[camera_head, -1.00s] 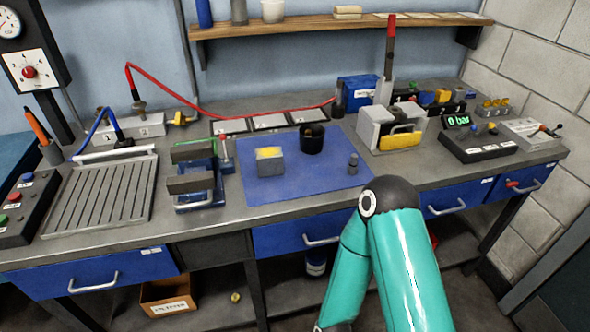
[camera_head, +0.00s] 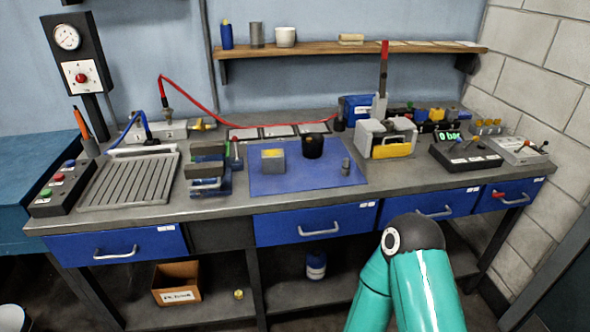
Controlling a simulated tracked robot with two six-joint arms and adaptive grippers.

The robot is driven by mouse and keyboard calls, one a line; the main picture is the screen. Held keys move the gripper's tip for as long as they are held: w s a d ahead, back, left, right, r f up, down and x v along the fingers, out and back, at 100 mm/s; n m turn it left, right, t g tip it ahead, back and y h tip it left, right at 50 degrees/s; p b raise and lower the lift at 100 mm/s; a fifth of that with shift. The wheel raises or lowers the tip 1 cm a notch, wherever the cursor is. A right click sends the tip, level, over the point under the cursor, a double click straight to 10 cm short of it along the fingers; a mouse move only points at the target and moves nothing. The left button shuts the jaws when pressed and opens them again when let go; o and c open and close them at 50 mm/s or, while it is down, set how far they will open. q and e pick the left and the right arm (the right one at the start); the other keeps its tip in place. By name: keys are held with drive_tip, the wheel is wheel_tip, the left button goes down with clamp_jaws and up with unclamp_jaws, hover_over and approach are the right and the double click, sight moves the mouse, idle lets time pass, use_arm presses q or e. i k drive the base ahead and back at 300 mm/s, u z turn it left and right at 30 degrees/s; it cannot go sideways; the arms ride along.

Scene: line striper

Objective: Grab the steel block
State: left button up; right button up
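A small grey steel block (camera_head: 273,161) with a yellow patch on its face sits on the blue mat (camera_head: 310,181) in the middle of the bench. It stands to the left of a black cup (camera_head: 313,146) and apart from it. A teal arm link of mine with a dark joint rises at the lower right, in front of the bench. Neither gripper shows in the view.
A vise (camera_head: 206,170) stands left of the mat, beside a ribbed tray (camera_head: 130,182). A small grey cylinder (camera_head: 345,167) is on the mat's right side. A grey press with a lever (camera_head: 386,138) and control boxes (camera_head: 465,153) stand further right. The mat's front is clear.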

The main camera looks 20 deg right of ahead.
sight(273, 159)
drive_tip(key=u, duration=0.2)
drive_tip(key=i, duration=0.85)
drive_tip(key=z, duration=0.1)
